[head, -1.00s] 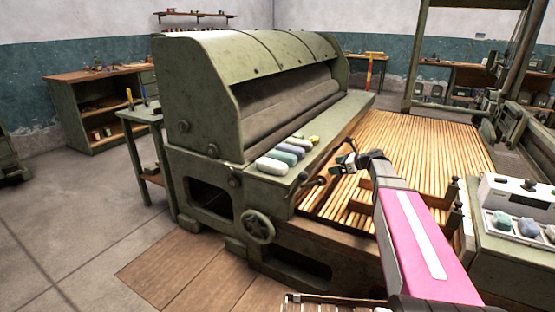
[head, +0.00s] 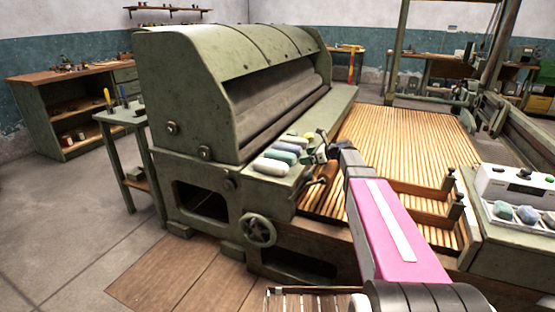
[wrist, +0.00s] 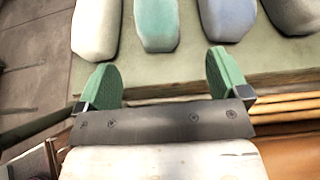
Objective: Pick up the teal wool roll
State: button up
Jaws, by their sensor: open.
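The teal wool roll (wrist: 156,22) lies on the green machine's ledge, second from the left in the wrist view, between a white roll (wrist: 97,28) and a blue roll (wrist: 228,18). It also shows in the head view (head: 281,157), just behind the white roll. My gripper (wrist: 160,80) is open and empty. Its two green fingers point towards the rolls, with the teal roll's near end ahead of the gap and apart from them. In the head view my gripper (head: 318,150) is at the ledge's right edge, beside the rolls.
A grey roll (wrist: 295,14) lies right of the blue one. The tall green machine housing (head: 190,85) rises behind the ledge. A slatted wooden bed (head: 410,135) lies to the right. A tray (head: 515,218) with several woolly lumps stands at far right.

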aim_at(294, 159)
jog(key=x, duration=0.9)
jog(key=shift+s, duration=0.1)
jog(key=c, duration=1)
